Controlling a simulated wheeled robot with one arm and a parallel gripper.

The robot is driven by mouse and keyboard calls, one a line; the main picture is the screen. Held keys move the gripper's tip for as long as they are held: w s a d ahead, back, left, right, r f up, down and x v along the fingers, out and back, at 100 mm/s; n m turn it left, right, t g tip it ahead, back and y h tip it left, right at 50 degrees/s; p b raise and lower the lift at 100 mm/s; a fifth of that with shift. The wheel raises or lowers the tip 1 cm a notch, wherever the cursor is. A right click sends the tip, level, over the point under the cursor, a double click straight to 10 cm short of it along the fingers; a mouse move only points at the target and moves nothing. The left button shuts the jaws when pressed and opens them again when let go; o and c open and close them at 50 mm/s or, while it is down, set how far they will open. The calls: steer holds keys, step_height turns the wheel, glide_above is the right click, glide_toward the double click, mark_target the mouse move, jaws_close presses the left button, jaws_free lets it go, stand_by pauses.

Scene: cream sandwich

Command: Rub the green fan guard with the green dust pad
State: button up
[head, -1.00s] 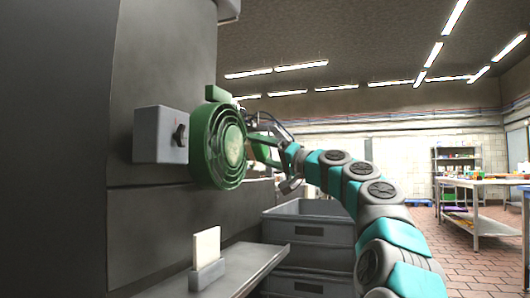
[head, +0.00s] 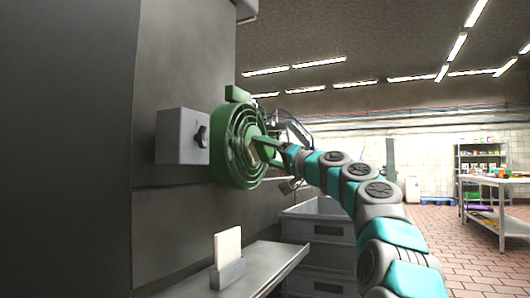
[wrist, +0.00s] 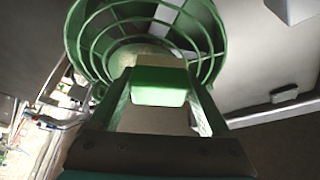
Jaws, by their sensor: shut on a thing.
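The green fan guard (head: 222,147), a round set of concentric rings, is mounted on the dark grey wall unit left of centre in the head view. It fills the top of the wrist view (wrist: 83,40). My gripper (head: 262,150) is at the guard's front, its green fingers overlapping the rings in the head view. In the wrist view the fingers are shut on the green dust pad (wrist: 160,86), a block with a beige part at its far side. The pad overlaps the guard's lower middle there. I cannot tell whether they touch.
A grey switch box (head: 180,137) with a dark knob is left of the guard. A metal shelf (head: 262,264) below bears a white board (head: 228,246) in a grey holder. Grey crates (head: 318,228) stand beneath my arm. Open floor lies at the right.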

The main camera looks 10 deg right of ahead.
steer(key=shift+w+a, duration=0.6)
steer(key=shift+a, duration=0.2)
stand_by(0.5)
